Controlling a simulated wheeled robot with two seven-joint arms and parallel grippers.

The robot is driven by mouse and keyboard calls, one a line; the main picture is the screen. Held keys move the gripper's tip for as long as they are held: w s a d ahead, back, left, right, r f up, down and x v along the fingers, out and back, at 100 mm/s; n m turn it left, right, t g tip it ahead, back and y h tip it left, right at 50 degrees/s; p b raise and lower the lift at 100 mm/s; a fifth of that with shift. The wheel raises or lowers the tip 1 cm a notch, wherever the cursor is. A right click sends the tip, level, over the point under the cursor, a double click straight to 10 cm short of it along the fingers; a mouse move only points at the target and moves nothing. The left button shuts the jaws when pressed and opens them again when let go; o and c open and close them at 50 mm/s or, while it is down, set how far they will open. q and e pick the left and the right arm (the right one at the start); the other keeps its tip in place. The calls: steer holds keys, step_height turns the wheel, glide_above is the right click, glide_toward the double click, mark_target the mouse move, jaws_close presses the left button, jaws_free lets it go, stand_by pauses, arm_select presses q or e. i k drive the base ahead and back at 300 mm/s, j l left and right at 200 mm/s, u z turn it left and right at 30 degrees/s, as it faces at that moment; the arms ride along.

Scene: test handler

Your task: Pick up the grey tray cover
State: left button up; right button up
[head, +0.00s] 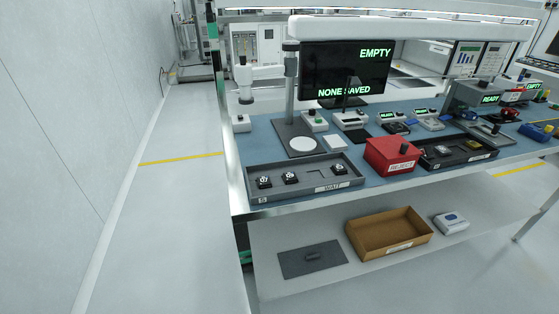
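A flat dark grey plate with a small raised handle, which looks like the grey tray cover (293,266), lies on the white lower shelf, left of the brown box. On the blue bench top above it, a long grey tray (272,191) marked WAIT sits open at the front left edge. Several small dark parts lie in its left and right pockets. Neither of my grippers shows in the head view.
The lower shelf (330,290) also holds an open brown box (392,250) and a white-and-blue case (451,223). On the bench stand a red box (390,158), a dark tray (479,158), a stand and a monitor (345,65). The floor (170,230) at left is clear.

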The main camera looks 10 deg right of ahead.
mark_target(313, 259)
steer(key=z, duration=0.85)
steer(key=i+l+u, duration=0.15)
steer(key=i+l, duration=0.2)
steer(key=i+l+u, duration=0.1)
steer(key=i+l, duration=0.2)
steer(key=l, duration=0.15)
steer(key=i+l+u, duration=0.15)
steer(key=i+l, duration=0.15)
steer(key=l, duration=0.15)
